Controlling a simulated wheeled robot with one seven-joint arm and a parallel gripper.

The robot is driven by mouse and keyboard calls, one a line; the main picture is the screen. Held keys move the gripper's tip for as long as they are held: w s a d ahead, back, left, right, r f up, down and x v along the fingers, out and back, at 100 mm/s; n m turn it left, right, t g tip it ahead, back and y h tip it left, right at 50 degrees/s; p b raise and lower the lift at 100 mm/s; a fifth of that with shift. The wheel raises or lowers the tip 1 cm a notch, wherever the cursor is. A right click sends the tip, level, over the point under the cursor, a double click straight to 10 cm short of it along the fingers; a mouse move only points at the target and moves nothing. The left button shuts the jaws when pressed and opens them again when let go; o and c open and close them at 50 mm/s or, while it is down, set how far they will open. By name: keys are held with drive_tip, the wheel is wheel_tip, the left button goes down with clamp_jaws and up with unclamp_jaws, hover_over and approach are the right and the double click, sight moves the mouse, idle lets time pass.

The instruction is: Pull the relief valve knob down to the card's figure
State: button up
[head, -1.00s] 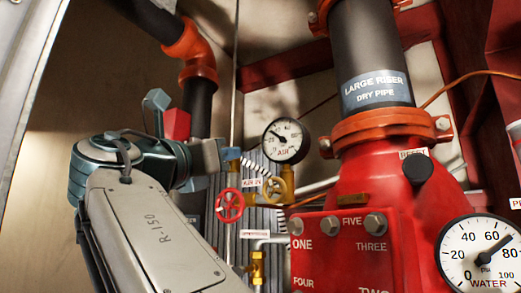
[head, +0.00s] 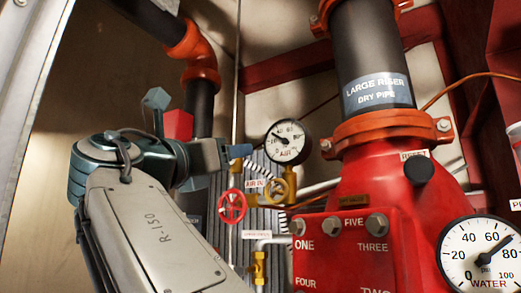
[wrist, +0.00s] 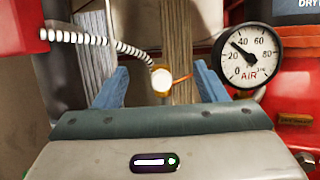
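In the wrist view a small round pale knob with a brass-coloured rim (wrist: 162,80) sits between the two blue fingers of my gripper (wrist: 160,85). The fingers are apart, with a gap on each side of it; I cannot tell its depth. It looks like the relief valve knob, but no label on it is readable. In the head view my gripper (head: 240,151) is left of the air gauge (head: 287,142); the knob cannot be made out there. The air gauge (wrist: 248,57) needle points between 20 and 40, nearer 40. No card with a readable figure shows.
A red handwheel (head: 232,206) and brass valve (head: 283,187) are below the gripper. The large red riser body (head: 385,230) and water gauge (head: 485,254) stand at right. A coiled pale line (wrist: 95,39) runs from a red box (wrist: 20,25) towards the knob.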

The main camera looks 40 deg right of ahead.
drive_tip(key=shift+o, duration=1.2)
drive_tip(key=shift+d+f, duration=0.1)
drive_tip(key=shift+d, duration=0.1)
drive_tip(key=shift+a, duration=0.1)
drive_tip(key=s+a, duration=0.2)
drive_tip(key=a, duration=0.5)
drive_tip(key=shift+s+a, duration=0.25)
drive_tip(key=shift+s, duration=0.05)
